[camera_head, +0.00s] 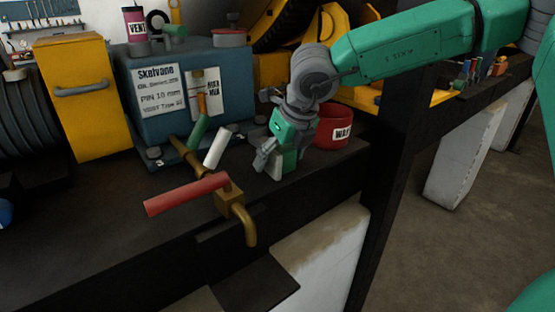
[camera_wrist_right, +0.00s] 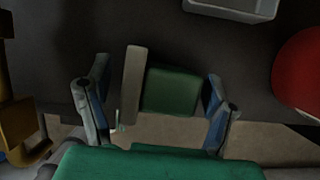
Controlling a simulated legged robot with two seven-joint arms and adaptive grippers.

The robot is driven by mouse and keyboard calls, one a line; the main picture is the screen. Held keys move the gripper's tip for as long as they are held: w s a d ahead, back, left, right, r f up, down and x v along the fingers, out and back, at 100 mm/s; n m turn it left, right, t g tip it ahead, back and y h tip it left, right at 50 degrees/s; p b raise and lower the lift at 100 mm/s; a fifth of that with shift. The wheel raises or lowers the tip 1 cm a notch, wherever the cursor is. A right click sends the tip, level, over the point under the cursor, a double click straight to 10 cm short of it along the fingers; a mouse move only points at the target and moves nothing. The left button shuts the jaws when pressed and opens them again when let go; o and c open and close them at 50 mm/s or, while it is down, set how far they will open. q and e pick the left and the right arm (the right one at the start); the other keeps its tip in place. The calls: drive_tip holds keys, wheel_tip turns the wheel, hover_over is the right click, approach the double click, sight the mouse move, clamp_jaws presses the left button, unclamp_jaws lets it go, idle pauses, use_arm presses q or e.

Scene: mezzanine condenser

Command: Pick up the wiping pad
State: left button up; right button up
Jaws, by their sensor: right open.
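The wiping pad appears to be the green block with a pale plate on one side, at the bench's front edge. In the right wrist view the pad (camera_wrist_right: 170,91) lies between the two spread fingers of my right gripper (camera_wrist_right: 158,104), with a visible gap on each side. In the head view my right gripper (camera_head: 282,148) points down over the pad (camera_head: 275,168), which it partly hides. The fingers are open, and I see no grip on the pad. My left gripper is not in view.
A red tub (camera_head: 334,130) stands close to the right of my right gripper. A brass valve with a red handle (camera_head: 187,194) sticks out at the front left. A blue box (camera_head: 180,85) stands behind.

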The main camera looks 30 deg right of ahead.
sight(281, 148)
drive_tip(key=shift+s+d, duration=0.1)
drive_tip(key=shift+d, duration=0.1)
drive_tip(key=c, duration=1.3)
drive_tip(key=shift+r, duration=0.1)
wheel_tip(281, 148, up, 10)
drive_tip(key=shift+a+f, duration=0.1)
drive_tip(key=shift+f, duration=0.05)
